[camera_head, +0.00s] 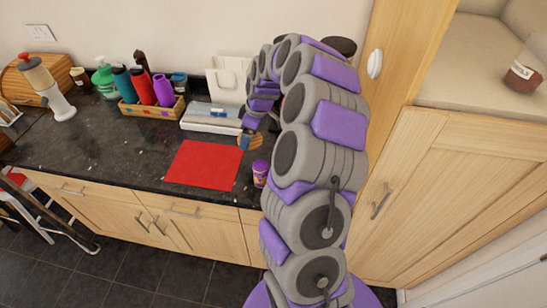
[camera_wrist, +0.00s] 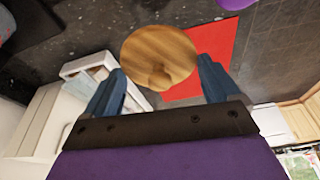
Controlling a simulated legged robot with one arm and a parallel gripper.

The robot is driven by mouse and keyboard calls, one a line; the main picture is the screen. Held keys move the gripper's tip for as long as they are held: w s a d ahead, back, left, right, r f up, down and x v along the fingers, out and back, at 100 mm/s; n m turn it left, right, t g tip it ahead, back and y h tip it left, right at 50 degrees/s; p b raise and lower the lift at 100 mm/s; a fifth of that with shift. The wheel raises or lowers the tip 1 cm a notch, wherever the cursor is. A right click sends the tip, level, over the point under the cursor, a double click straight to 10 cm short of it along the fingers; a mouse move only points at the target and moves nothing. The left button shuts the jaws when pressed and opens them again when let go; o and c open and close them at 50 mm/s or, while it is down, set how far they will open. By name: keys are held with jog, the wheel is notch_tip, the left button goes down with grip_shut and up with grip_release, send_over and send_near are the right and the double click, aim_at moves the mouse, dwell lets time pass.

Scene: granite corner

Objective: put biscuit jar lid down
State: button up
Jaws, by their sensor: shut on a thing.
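The biscuit jar lid (camera_wrist: 150,50) is a round wooden disc with a small knob, seen in the wrist view between and just beyond my fingertips. My gripper (camera_wrist: 160,85) is shut on it, though the exact contact at the knob is hard to make out. In the head view the lid (camera_head: 254,141) shows as a small wooden patch beside my gripper (camera_head: 245,141), near the right edge of a red mat. The red mat (camera_head: 204,165) lies flat and bare on the dark counter; it also shows behind the lid in the wrist view (camera_wrist: 217,41).
A purple cup-like container (camera_head: 260,174) stands right of the mat near the counter's front edge. A white box-like item (camera_head: 208,119) lies behind the mat. A wooden crate (camera_head: 152,109) holds several bottles. The dark counter left of the mat (camera_head: 110,150) is clear.

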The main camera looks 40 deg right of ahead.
jog(key=n, duration=0.2)
send_over(271, 156)
jog(key=f, duration=0.3)
jog(key=f+b, duration=0.1)
jog(key=f, duration=0.1)
jog(key=s+f, duration=0.1)
jog(key=f, duration=0.1)
jog(key=shift+d+f, duration=0.15)
jog(key=shift+d, duration=0.2)
notch_tip(271, 156, down, 4)
jog(key=shift+r+b, duration=0.2)
jog(key=shift+b, duration=0.25)
jog(key=shift+w+d, duration=0.1)
jog(key=shift+f, duration=0.15)
jog(key=o, duration=0.7)
jog(key=shift+o, duration=0.3)
